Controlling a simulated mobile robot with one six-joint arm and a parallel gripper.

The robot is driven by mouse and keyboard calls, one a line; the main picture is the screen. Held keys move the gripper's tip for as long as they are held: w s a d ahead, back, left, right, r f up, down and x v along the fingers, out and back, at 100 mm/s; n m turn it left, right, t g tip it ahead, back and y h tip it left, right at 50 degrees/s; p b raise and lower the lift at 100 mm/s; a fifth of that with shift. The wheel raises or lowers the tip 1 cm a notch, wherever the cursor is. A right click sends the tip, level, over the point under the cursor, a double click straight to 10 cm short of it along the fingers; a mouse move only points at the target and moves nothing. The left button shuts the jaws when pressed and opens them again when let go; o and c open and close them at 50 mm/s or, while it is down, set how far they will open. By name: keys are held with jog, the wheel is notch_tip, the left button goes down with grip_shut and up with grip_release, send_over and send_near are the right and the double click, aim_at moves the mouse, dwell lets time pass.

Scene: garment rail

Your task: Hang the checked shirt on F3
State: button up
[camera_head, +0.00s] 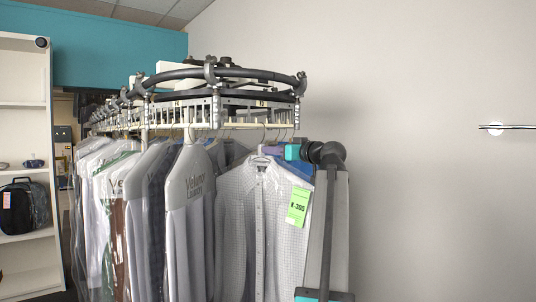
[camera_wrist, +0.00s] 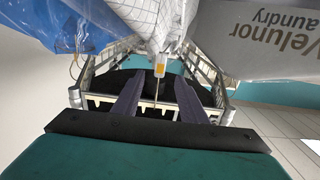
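The checked shirt (camera_head: 255,225), pale with a fine check and a green tag (camera_head: 298,207), hangs upright on a hanger at the near end of the rail. In the wrist view its pale cloth (camera_wrist: 155,22) is at the top, with a thin hanger stem (camera_wrist: 155,92) and a small white-and-orange piece at its neck. My gripper (camera_wrist: 159,82) has its two purple fingers apart, one each side of the stem, with gaps showing. In the head view my gripper (camera_head: 268,150) is at hook height. I cannot read F3 or tell which slot holds the hook.
The slotted rail (camera_head: 190,125) carries several bagged garments close on the left, including a grey Velunor cover (camera_head: 190,190). A blue bagged garment (camera_wrist: 60,22) is close on the other side. White shelves (camera_head: 25,110) stand far left. The right side is clear before the wall.

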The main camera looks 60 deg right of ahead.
jog(key=b+v, duration=0.1)
jog(key=v, duration=0.4)
jog(key=shift+s+a, duration=0.1)
jog(key=shift+s, duration=0.1)
jog(key=shift+o, duration=1)
jog(key=shift+s, duration=0.1)
jog(key=b+v, duration=0.2)
jog(key=v, duration=1)
jog(key=shift+s+a, duration=0.15)
jog(key=shift+s, duration=0.2)
dwell(0.5)
jog(key=shift+s, duration=0.1)
dwell(0.5)
